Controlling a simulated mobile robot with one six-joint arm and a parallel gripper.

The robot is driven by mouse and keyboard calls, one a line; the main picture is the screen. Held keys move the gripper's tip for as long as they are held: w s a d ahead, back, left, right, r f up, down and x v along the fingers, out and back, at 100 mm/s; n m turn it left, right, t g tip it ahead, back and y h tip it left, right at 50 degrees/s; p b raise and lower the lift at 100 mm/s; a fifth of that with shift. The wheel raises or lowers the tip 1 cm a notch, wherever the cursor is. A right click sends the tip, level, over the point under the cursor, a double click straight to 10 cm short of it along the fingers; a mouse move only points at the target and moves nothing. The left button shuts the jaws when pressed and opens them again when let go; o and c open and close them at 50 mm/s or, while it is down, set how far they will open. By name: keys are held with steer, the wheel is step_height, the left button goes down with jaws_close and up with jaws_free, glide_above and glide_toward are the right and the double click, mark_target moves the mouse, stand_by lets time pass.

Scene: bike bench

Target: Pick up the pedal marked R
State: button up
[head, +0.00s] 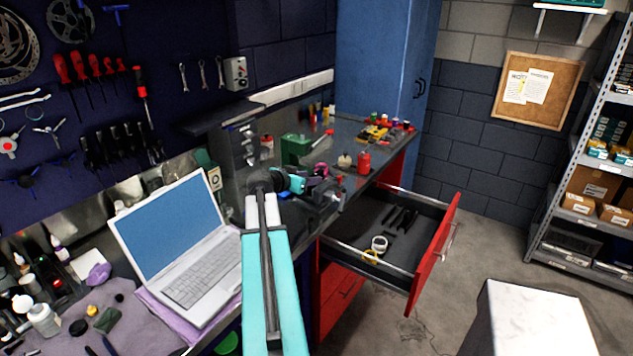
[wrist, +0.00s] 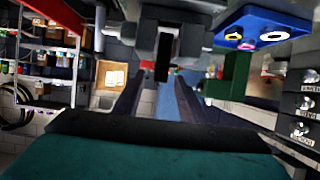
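I cannot make out a pedal marked R in either view. Several dark, elongated items (head: 403,219) lie in the open drawer (head: 436,250) in the head view, too small to identify. My gripper (wrist: 157,76) is at the bench edge, close to a grey vise-like block (wrist: 165,42). In the wrist view its two dark fingers stand apart, with nothing seen between them but background. In the head view my arm reaches over the bench beside the laptop, and the gripper's end blends with dark parts there.
An open laptop (head: 182,262) stands left of my arm. A green box (head: 297,149) and a red bottle (head: 364,162) stand on the bench. A roll (head: 379,245) lies in the drawer, which juts into the aisle. A white-topped block (head: 530,318) stands at lower right.

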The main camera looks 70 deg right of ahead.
mark_target(315, 175)
steer(key=shift+p+x, duration=0.9)
steer(key=shift+x, duration=1)
jaws_close()
